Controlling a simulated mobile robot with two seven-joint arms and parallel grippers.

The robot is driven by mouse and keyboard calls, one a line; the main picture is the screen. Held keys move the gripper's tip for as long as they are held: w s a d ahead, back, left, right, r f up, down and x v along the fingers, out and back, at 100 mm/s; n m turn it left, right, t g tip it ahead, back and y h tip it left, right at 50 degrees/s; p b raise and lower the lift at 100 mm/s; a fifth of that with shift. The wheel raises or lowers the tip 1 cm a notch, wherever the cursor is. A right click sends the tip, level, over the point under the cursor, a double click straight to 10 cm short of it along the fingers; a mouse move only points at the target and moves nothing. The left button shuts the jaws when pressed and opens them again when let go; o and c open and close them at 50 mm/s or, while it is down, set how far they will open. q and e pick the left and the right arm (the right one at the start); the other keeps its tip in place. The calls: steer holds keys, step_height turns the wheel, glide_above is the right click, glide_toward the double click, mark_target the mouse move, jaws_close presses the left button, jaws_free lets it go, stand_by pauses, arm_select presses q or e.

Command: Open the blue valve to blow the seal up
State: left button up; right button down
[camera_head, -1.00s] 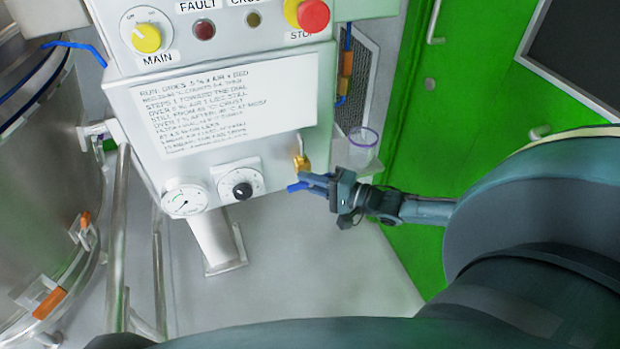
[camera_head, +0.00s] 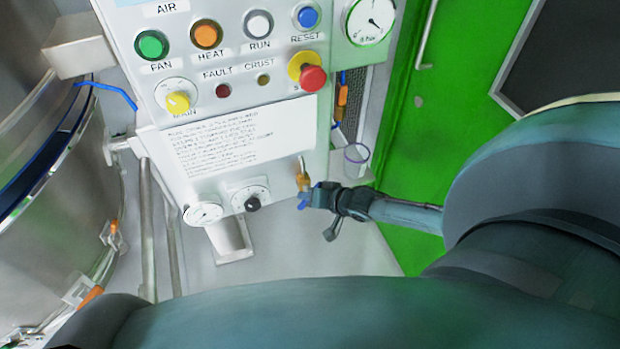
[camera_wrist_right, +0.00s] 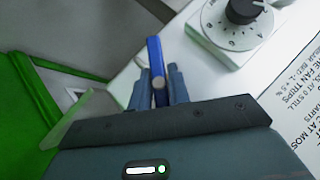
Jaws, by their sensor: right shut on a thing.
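The blue valve has a brass body (camera_head: 303,181) on the lower right edge of the control panel. Its blue lever (camera_head: 302,204) shows just below the brass, partly hidden by my right gripper (camera_head: 316,196). In the right wrist view the blue lever (camera_wrist_right: 155,58) stands up between the two fingers of my right gripper (camera_wrist_right: 158,88), which is shut on it. The brass body does not show clearly there. My left gripper is not in view.
The panel holds a dial knob (camera_head: 252,203), a small gauge (camera_head: 203,214), a red stop button (camera_head: 312,78) and coloured buttons above. A clear cup with a purple rim (camera_head: 356,158) stands close behind my right gripper. A steel vessel (camera_head: 55,230) fills the left side. Green doors (camera_head: 440,110) are at right.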

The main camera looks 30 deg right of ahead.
steer(key=n+g+h+p, duration=0.1)
steer(key=h+p, duration=0.1)
steer(key=shift+a+h, duration=0.1)
steer(key=shift+h, duration=0.2)
steer(key=shift+n+g+h, duration=0.3)
steer(key=shift+n+h, duration=0.6)
steer(key=shift+h, duration=0.4)
steer(key=c, duration=1.3)
jaws_free()
steer(key=v, duration=1.3)
steer(key=shift+r, duration=0.1)
